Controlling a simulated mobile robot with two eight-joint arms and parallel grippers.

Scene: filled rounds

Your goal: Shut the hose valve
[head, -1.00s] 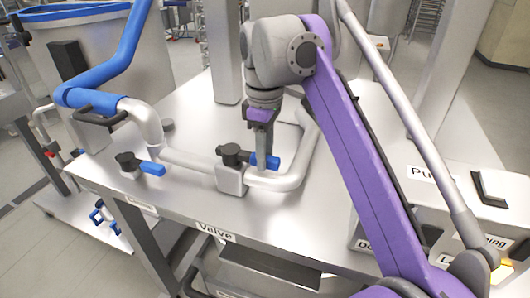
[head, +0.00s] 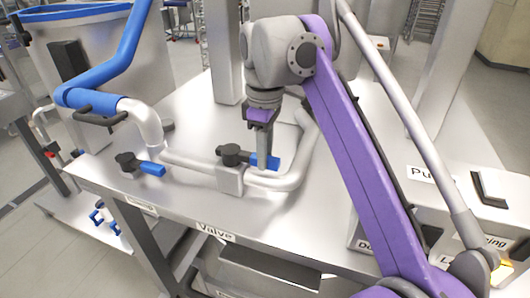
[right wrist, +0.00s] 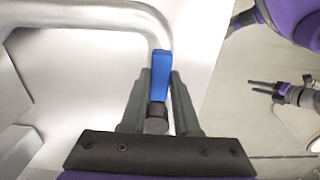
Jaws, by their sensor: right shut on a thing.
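The hose valve sits in a metal pipe on the steel table in the head view, with a grey body (head: 230,180), a black knob (head: 231,154) and a blue handle (head: 266,161). The handle points right, roughly along the pipe (head: 285,182). My right gripper (head: 263,165) comes down from above and is shut on the blue handle. In the right wrist view, the blue handle (right wrist: 160,75) lies between the two fingers (right wrist: 158,95). My left gripper (right wrist: 265,89) shows small at the right of the right wrist view, open and empty, away from the valve.
A second black knob with a blue handle (head: 152,168) stands farther left on the table. A "Valve" label (head: 214,231) marks the front edge. A labelled control box (head: 470,195) stands at the right.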

